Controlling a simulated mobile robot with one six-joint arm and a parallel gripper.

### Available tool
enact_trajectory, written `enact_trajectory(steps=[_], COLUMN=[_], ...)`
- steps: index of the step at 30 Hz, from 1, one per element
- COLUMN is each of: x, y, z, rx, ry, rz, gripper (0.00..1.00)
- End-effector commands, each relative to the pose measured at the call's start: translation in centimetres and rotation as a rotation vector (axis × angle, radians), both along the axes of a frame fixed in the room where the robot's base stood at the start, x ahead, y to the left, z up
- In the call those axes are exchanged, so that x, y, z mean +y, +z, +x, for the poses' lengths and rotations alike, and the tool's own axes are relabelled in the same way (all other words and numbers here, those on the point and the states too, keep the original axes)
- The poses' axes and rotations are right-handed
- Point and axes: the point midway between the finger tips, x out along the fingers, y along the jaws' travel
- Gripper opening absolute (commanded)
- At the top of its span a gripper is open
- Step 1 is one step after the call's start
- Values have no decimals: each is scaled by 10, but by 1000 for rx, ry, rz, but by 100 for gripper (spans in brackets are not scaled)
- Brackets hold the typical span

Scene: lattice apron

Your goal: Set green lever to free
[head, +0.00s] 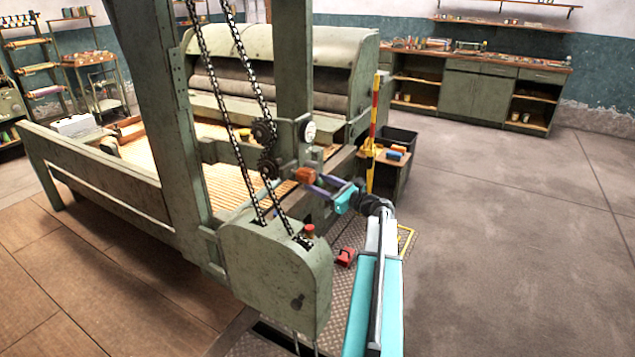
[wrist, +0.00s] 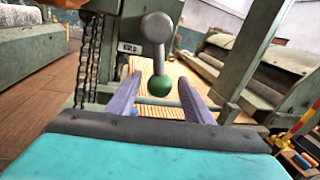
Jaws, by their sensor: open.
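The green lever shows in the wrist view as a grey rod with a rounded grey upper end and a green ball knob (wrist: 160,87) at its lower end. The rod hangs nearly straight down in that picture. My gripper (wrist: 161,80) is open, with one purple finger on each side of the green knob. A gap shows on both sides and I see no contact. In the head view my gripper (head: 318,184) reaches to the machine's side by an orange-red part (head: 305,174). I cannot make out the green knob there.
A green chain box (head: 275,265) with a red knob (head: 310,230) stands left of my arm. A red pedal-like part (head: 345,257) is low beside it. A yellow-and-red post (head: 374,130) and a small crate of coloured blocks (head: 393,165) stand behind. Open floor lies right.

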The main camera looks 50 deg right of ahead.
Motion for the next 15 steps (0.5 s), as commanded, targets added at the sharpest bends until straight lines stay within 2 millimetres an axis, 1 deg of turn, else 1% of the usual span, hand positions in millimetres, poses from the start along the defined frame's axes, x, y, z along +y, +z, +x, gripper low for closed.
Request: enact_trajectory(steps=[1,4,13,14,15], x=[0,1,0,0,0], y=[0,0,0,0,0], z=[4,8,8,8,8], rx=[0,0,0,0,0], ry=[1,1,0,0,0], rz=[0,0,0,0,0], gripper=[47,47,47,45,38])
